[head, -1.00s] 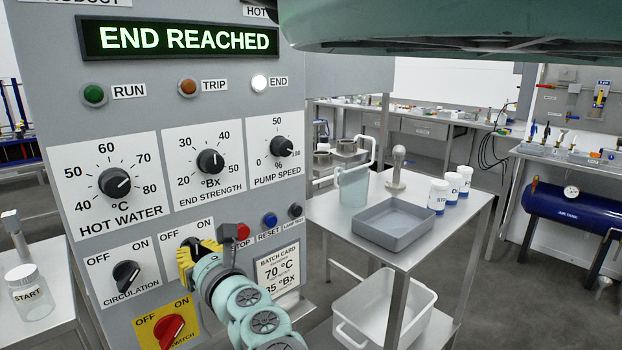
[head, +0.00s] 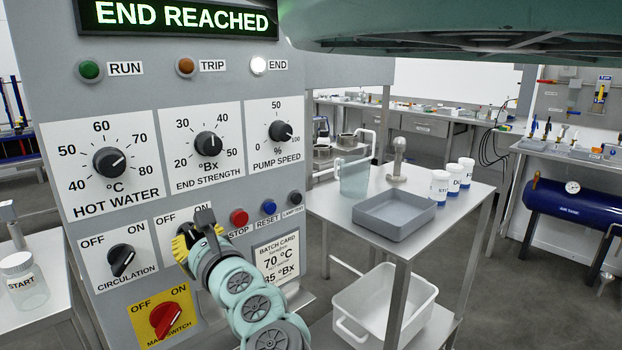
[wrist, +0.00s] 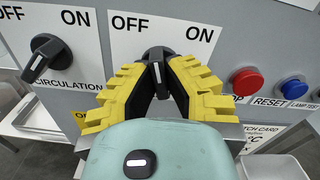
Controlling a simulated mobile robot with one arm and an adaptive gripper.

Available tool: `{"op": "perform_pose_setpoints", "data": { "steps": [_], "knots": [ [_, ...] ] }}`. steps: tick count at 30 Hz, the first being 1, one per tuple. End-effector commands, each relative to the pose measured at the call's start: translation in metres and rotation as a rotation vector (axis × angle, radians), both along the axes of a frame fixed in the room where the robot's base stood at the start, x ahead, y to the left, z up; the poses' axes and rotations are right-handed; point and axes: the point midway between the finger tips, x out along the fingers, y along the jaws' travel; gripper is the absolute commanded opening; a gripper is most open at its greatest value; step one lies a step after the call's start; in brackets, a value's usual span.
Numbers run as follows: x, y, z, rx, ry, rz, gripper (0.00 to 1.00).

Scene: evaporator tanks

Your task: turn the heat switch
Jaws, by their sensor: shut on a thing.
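The heat switch is a black rotary knob (wrist: 158,54) on a white OFF/ON plate (wrist: 196,22), right of the CIRCULATION knob. In the wrist view its white-marked pointer end hangs downward between the yellow finger pads. My gripper (wrist: 158,72) is shut on this knob, one pad on each side. In the head view my gripper (head: 188,243) and wrist cover the knob and most of its plate (head: 168,222); its name label is hidden.
The CIRCULATION knob (head: 121,260) is close on the left, the red MAIN SWITCH (head: 166,320) below. The STOP button (head: 239,217) and RESET button (head: 269,206) are close on the right. The display (head: 178,17) reads END REACHED and the END lamp (head: 258,65) is lit.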

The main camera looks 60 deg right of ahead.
Motion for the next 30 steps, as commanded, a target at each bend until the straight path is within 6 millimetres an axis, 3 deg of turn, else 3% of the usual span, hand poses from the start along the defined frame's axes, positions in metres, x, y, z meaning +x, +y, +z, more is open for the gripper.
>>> {"op": "perform_pose_setpoints", "data": {
  "steps": [11,20,30],
  "knots": [
    [-0.0008,-0.0012,-0.0012,-0.164,0.038,-0.003,0.0],
    [-0.0008,-0.0011,-0.0001,-0.179,0.043,-0.003,0.0],
    [-0.0007,-0.0009,-0.0003,-0.348,0.084,-0.003,0.0]
  ]
}}
